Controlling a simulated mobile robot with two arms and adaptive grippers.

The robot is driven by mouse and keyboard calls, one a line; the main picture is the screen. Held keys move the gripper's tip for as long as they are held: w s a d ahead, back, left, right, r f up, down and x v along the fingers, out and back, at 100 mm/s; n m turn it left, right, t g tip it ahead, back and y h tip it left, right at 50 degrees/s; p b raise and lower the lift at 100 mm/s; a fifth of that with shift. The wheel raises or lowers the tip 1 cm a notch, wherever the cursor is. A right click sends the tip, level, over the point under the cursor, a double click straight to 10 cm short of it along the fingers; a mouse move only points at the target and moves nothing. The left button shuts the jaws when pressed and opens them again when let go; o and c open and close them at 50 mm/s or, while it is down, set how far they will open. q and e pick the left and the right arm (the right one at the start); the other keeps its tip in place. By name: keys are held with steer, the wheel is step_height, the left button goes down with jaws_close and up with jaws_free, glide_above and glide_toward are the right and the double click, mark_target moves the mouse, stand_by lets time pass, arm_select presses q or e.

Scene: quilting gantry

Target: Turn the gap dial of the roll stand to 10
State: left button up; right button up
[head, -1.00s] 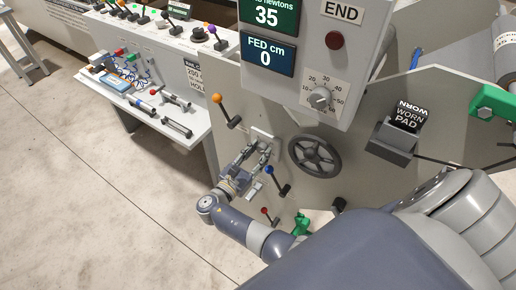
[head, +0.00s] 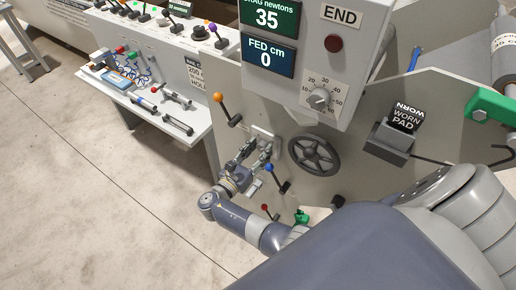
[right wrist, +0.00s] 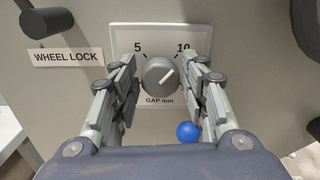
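The gap dial (right wrist: 160,73) is a grey round knob on a pale plate (right wrist: 122,42) marked "GAP mm", with 5 at upper left and 10 at upper right. Its light mark points up and right, toward the 10. My right gripper (right wrist: 163,82) is open, with one finger on each side of the dial and visible room between fingers and knob. In the head view my right gripper (head: 262,152) is in front of the small plate (head: 264,135), left of the handwheel; the dial is hidden there. My left gripper is not in view.
A blue-knobbed lever (head: 277,180) stands close below the right gripper; its ball (right wrist: 187,131) shows by the right finger. An orange-knobbed lever (head: 226,110) is up left, a black handwheel (head: 314,154) right. Another dial (head: 319,97) sits on the display box above.

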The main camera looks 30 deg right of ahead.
steer(key=v, duration=0.7)
steer(key=shift+a, duration=0.2)
steer(key=shift+s, duration=0.1)
stand_by(0.4)
